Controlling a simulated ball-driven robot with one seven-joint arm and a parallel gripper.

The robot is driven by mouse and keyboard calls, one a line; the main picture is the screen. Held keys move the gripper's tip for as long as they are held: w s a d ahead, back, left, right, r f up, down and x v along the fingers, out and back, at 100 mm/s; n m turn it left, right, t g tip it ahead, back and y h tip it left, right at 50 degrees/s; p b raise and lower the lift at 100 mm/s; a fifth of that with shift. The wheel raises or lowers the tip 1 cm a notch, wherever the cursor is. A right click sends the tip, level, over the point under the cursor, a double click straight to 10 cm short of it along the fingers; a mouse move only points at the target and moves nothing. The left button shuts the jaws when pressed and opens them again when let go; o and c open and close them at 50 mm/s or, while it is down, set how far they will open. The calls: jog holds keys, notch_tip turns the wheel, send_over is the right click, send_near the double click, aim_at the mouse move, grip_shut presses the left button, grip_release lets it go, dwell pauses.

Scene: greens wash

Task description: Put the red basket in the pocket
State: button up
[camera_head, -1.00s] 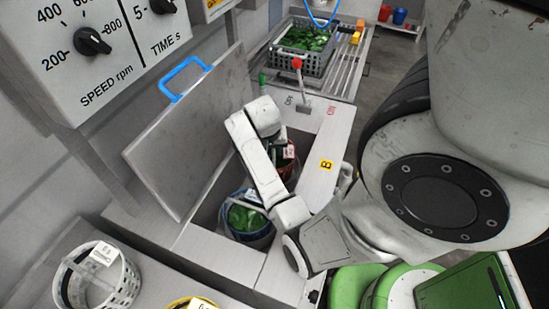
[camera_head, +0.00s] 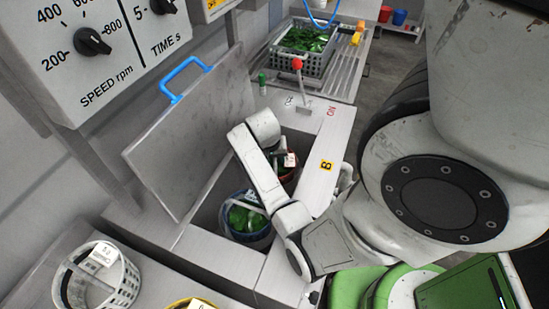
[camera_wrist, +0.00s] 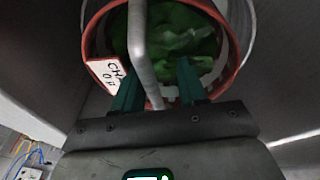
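The red basket (camera_wrist: 236,70) holds greens and carries a white label. In the head view it shows partly behind my arm, as a red rim (camera_head: 295,173) low in the open well (camera_head: 208,214). Around it in the wrist view is a pale round wall (camera_wrist: 249,25), which looks like the pocket. My gripper (camera_wrist: 158,88) is over the basket's near side. Its two green fingers are apart, one on each side of the grey handle bar (camera_wrist: 140,40), with a gap showing on the right. The basket's underside is hidden.
A blue basket (camera_head: 229,226) of greens stands in the same well, nearer. The raised lid (camera_head: 180,145) with a blue handle stands left of the well. A red-knobbed lever (camera_head: 299,80) rises behind. A white basket (camera_head: 125,285) sits front left; a grey crate (camera_head: 318,66) of greens is behind.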

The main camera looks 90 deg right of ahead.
jog(key=shift+r, duration=0.15)
jog(key=v, duration=1.2)
